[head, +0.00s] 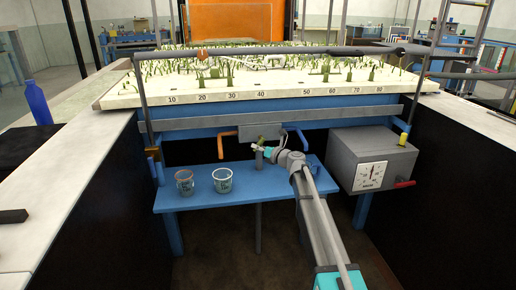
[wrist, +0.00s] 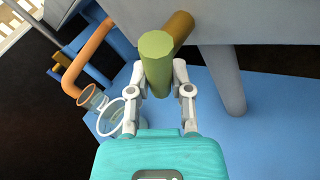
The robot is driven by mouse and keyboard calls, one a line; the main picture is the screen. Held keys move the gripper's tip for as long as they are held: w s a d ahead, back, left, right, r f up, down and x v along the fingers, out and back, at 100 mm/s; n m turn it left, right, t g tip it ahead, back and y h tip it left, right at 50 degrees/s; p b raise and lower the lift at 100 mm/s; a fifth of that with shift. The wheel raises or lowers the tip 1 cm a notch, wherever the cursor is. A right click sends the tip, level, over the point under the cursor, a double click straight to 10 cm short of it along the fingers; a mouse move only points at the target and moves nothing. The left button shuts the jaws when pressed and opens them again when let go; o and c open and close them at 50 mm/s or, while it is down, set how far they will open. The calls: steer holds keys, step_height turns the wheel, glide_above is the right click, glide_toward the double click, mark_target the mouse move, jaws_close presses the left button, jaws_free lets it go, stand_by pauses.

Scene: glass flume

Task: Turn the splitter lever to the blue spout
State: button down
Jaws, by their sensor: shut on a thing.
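The splitter box (head: 259,131) is a grey block under the flume's front, with the orange spout (head: 225,140) on its left and the blue spout (head: 295,137) on its right. In the wrist view, the splitter lever (wrist: 156,62) has a green cylindrical handle on a brownish rod, and the orange spout (wrist: 86,55) shows at left. My gripper (wrist: 161,75) is shut on the handle, one finger on each side. In the head view, my gripper (head: 266,152) is at the box's lower front; the lever is small there and partly hidden.
Two cups, one greyish (head: 184,183) and one white-rimmed (head: 222,181), stand on the blue shelf (head: 180,203) left of my gripper. A grey box with a dial (head: 370,175) and a red handle (head: 404,184) is close on my arm's right. Dark side walls flank the space.

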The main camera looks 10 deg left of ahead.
steer(key=shift+w+d+r+n+g+h+p, duration=0.1)
steer(key=shift+d+n+g+h+p, duration=0.3)
steer(key=shift+n+h+p, duration=0.65)
steer(key=shift+w+d+n+h+p, duration=0.15)
steer(key=shift+d+n+h+p, duration=0.3)
steer(key=shift+n+h+p, duration=0.85)
steer(key=shift+w+d+n+h+p, duration=0.1)
steer(key=shift+d+n+h+p, duration=0.35)
steer(key=shift+n+h+p, duration=0.85)
steer(key=shift+w+d+n+h+p, duration=0.15)
steer(key=shift+d+n+h+p, duration=0.5)
steer(key=shift+p, duration=1.15)
steer(key=shift+a, duration=0.15)
steer(key=c, duration=0.5)
jaws_free()
steer(key=shift+c, duration=0.2)
